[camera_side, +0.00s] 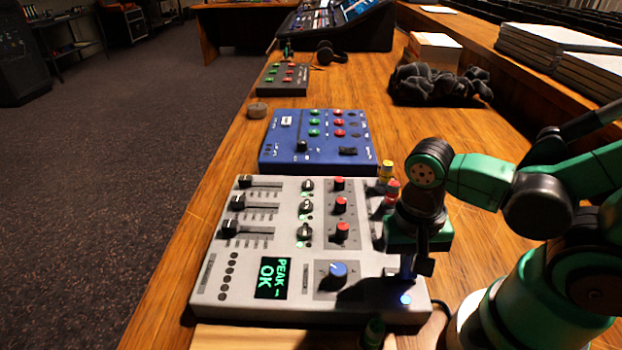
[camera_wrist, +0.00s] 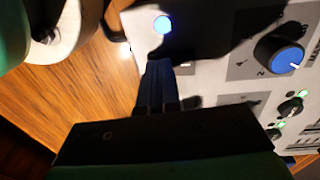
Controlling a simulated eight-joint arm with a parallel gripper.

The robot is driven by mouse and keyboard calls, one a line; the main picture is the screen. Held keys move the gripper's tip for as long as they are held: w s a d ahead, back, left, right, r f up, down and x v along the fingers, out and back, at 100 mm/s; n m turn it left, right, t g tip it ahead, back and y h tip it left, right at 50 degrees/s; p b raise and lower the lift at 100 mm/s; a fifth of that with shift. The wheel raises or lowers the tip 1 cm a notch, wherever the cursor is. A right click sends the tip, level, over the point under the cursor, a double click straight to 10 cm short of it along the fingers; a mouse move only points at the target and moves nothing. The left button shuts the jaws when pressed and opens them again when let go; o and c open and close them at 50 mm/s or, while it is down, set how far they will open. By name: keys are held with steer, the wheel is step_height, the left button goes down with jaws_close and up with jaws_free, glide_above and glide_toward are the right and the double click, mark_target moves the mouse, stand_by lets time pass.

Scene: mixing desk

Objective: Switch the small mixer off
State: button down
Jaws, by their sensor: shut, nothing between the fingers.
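The small grey mixer (camera_side: 262,303) lies on the wooden desk, with sliders, red and black knobs and a blue dial (camera_side: 338,269). Its display (camera_side: 273,278) is lit and reads "PEAK OK" in green. A blue-lit round button (camera_side: 405,299) glows at its near right corner; the button also shows in the wrist view (camera_wrist: 163,25), near the top. My gripper (camera_side: 408,275) is shut and empty, pointing down close over that corner. In the wrist view its fingertips (camera_wrist: 158,85) are a little below the button in the picture. I cannot tell whether they touch the panel.
A blue box with knobs (camera_side: 316,140) lies behind the mixer, and a smaller dark box (camera_side: 283,79) beyond it. Red and yellow plugs (camera_side: 387,172) stick up at the mixer's far right edge. A black cloth heap (camera_side: 438,84) and headphones (camera_side: 329,53) lie farther back.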

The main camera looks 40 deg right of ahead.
mark_target(394, 274)
stand_by(0.3)
steer(key=shift+w+a+r, duration=0.15)
steer(key=shift+w+a, duration=0.35)
steer(key=shift+a, duration=0.05)
steer(key=shift+r, duration=0.1)
step_height(394, 274, up, 14)
steer(key=w+a, duration=0.1)
stand_by(0.8)
steer(key=shift+w+a, duration=0.1)
steer(key=shift+s+d+f, duration=0.2)
steer(key=shift+s+d, duration=0.15)
steer(key=shift+d, duration=0.3)
